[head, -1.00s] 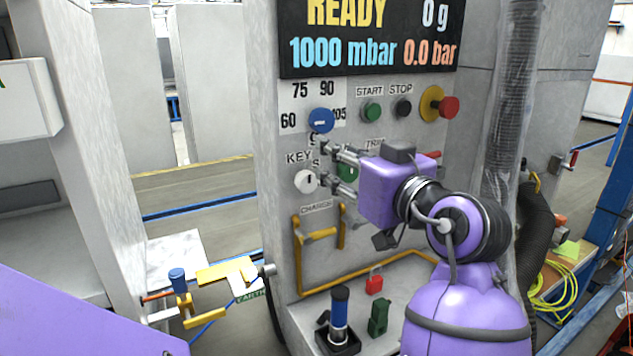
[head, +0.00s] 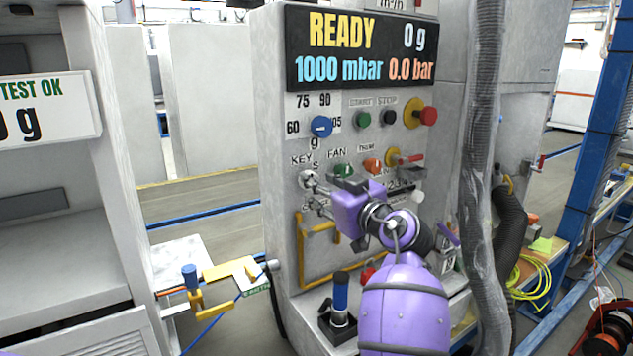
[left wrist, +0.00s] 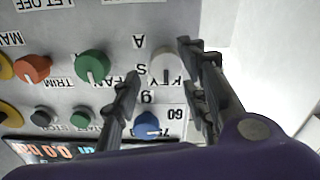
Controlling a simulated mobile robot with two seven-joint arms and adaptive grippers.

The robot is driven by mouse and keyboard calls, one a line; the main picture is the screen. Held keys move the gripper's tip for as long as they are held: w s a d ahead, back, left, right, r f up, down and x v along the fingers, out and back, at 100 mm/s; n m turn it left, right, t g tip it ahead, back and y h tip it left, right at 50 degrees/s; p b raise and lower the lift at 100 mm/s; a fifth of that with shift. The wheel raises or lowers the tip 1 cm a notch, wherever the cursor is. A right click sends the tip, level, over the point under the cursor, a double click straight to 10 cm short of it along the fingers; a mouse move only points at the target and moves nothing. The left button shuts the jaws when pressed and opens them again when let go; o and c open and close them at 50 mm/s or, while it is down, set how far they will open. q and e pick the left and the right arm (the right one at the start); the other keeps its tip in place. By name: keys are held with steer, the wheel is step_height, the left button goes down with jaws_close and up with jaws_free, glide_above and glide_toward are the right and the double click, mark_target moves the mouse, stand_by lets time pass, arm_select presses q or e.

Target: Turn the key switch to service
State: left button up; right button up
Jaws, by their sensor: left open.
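The key switch (head: 306,178) is a white round knob on the panel's left side, under the KEY label. In the left wrist view, which is upside down, the white knob (left wrist: 163,62) has a dark mark pointing toward the KEY label. The letters S and A stand beside it. My left gripper (head: 313,187) is open at the key switch. In the left wrist view its fingers (left wrist: 160,66) stand on either side of the knob; whether they touch it I cannot tell. My right gripper is not in view.
A blue dial (head: 321,126) sits above the key switch and a green FAN knob (head: 343,171) to its right. An orange knob (head: 373,165) and a red-and-yellow stop button (head: 428,116) are farther right. A yellow handle (head: 300,245) is below. A blue-topped joystick (head: 340,290) stands on the ledge.

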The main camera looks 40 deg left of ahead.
arm_select(q)
steer(key=shift+x, duration=1.1)
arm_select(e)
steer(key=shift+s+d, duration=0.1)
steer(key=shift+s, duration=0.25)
arm_select(q)
steer(key=shift+c, duration=0.2)
steer(key=c, duration=0.9)
steer(key=shift+r, duration=0.1)
